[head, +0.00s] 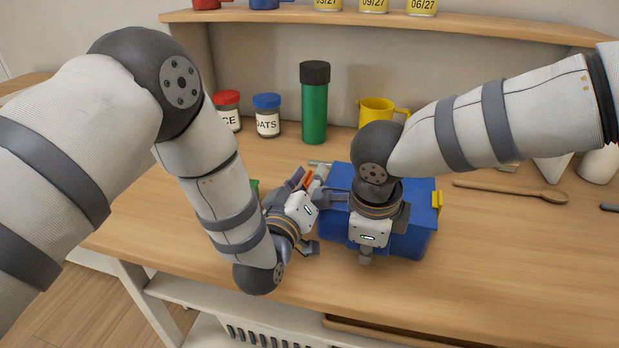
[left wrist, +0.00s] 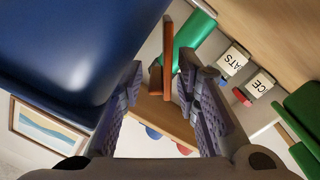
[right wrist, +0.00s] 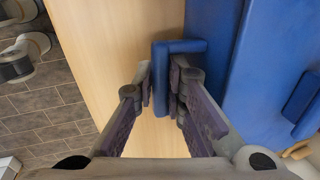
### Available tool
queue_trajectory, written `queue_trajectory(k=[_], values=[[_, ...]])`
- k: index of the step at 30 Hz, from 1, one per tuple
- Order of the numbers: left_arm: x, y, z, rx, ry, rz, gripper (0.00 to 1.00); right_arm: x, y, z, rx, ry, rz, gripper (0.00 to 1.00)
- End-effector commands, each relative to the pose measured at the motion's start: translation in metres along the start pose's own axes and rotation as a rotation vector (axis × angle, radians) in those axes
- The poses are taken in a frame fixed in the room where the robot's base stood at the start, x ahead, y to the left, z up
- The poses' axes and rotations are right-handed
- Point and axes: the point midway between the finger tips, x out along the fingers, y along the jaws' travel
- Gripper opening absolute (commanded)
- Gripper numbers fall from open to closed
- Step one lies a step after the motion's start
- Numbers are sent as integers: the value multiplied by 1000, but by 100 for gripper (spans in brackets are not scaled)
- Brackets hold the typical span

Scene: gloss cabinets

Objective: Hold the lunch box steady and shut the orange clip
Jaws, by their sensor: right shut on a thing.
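The blue lunch box (head: 416,240) stands on the wooden counter, with a yellow clip (head: 437,200) on its right side. The orange clip (head: 308,180) sticks out at its left side, tilted away from the box. My left gripper (head: 314,187) is at that side with its fingers apart. In the left wrist view the orange clip (left wrist: 168,62) lies beyond and between the fingertips, beside the blue box wall (left wrist: 75,50). My right gripper (head: 366,256) is at the box's front, partly hidden by its own wrist. In the right wrist view it is shut on the blue handle (right wrist: 160,82).
Behind stand a red-lidded jar (head: 228,110), a blue-lidded jar (head: 267,116), a green bottle (head: 314,105) and a yellow mug (head: 378,109). A wooden spoon (head: 515,190) lies at right. A green object (head: 254,187) is mostly hidden behind my left arm. The front right counter is clear.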

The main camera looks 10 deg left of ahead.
Motion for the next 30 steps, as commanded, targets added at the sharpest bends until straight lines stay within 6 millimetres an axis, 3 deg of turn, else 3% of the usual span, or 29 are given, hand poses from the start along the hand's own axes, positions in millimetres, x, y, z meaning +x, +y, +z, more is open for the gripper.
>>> queue_trajectory(k=[1,3,19,20,22,30], values=[[0,0,0,0,1,0,12,-1,-1,0,0,-1,-3,0],[0,0,0,0,1,0,0,-1,-1,0,0,-1,-3,0],[0,7,0,129,1,-2,0,-1,-1,0,0,-1,-3,0],[0,7,1,129,1,-2,16,-1,-1,0,0,-1,-3,0],[0,7,0,129,1,-2,32,-1,-1,0,0,-1,-3,0],[0,7,0,128,1,-2,34,-1,-1,0,0,-1,-3,0]])
